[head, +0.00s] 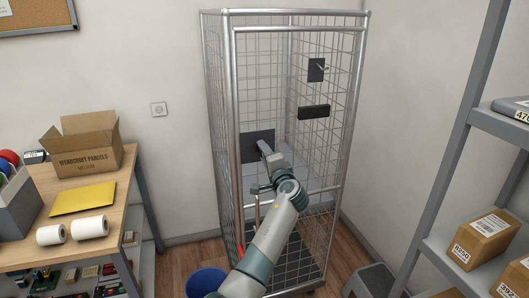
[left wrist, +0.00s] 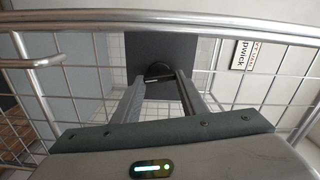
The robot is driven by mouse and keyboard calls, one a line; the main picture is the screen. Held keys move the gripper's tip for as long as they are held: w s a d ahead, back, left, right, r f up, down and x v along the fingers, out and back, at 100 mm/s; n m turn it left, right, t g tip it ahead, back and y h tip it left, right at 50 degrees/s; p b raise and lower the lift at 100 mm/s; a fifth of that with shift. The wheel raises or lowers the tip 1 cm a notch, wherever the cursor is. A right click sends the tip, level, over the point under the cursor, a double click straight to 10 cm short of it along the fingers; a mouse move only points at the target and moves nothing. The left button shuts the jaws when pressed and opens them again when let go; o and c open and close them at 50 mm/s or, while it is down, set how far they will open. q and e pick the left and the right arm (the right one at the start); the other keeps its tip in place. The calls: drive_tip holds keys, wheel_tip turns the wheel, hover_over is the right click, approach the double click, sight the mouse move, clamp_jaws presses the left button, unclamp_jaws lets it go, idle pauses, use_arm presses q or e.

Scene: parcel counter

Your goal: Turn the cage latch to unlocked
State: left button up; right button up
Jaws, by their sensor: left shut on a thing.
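The roll cage (head: 228,120) is a tall silver wire-mesh frame against the wall. A dark square latch plate (head: 254,143) sits on its front, left of centre; it also shows in the left wrist view (left wrist: 158,38). On the plate is a dark round latch hub (left wrist: 160,69) with a short bar. My left gripper (head: 265,149) reaches the plate from the front. In the left wrist view its two fingers (left wrist: 159,79) are closed on the latch bar. The fingers partly cover the latch, and its exact angle is hard to tell. My right gripper is not in view.
A dark plate with a small lever (head: 316,70) and a black box (head: 313,112) are on the cage farther right. A wooden table (head: 122,200) with parcels stands left, a grey shelf (head: 450,150) right.

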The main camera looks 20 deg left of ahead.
use_arm(q)
drive_tip(key=shift+m+p, duration=0.3)
drive_tip(key=shift+m, duration=0.7)
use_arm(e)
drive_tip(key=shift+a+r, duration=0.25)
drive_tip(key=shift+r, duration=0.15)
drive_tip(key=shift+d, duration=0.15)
use_arm(q)
drive_tip(key=o, duration=1.1)
drive_tip(key=shift+c, duration=0.2)
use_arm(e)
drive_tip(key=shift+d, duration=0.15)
use_arm(q)
drive_tip(key=shift+f, duration=0.1)
